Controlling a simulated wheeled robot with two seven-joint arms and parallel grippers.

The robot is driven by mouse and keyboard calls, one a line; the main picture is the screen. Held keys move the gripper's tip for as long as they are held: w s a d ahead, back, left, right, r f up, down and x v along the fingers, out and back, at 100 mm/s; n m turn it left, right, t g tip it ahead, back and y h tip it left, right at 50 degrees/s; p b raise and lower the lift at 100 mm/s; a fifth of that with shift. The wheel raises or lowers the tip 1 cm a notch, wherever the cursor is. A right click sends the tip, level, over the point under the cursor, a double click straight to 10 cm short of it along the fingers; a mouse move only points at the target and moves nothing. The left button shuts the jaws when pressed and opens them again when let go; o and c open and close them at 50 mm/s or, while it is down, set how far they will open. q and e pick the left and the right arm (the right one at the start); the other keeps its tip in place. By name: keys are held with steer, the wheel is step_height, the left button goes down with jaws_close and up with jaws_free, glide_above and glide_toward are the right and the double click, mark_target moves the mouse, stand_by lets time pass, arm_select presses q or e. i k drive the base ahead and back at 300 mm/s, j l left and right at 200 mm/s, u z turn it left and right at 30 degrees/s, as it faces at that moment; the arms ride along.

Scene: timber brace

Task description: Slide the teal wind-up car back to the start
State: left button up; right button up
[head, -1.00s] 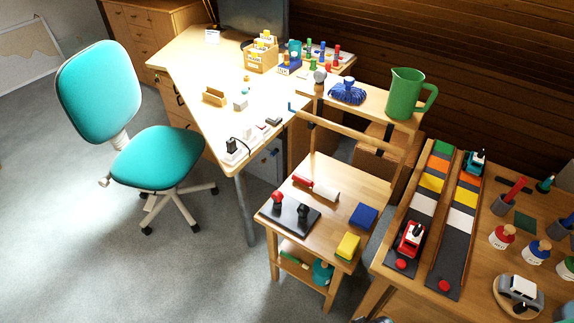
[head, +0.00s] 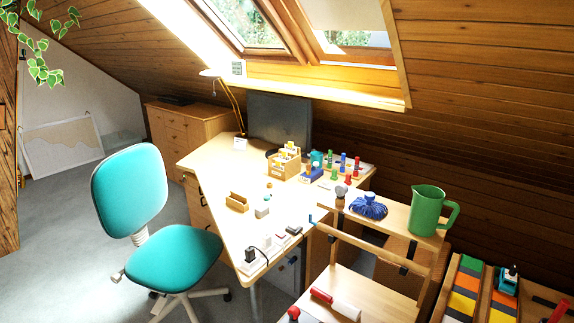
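The teal wind-up car (head: 508,279) sits at the far end of the right-hand lane of a striped track (head: 462,304), at the lower right of the head view. The lane's orange band (head: 504,299) shows just in front of the car. The near part of the track is cut off by the bottom edge of the picture. Neither of my grippers is in view.
A desk (head: 222,165) and teal chair (head: 172,255) are further left. Open floor lies at left.

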mark_target(507, 285)
steer(key=z, duration=1.35)
steer(key=i, duration=0.05)
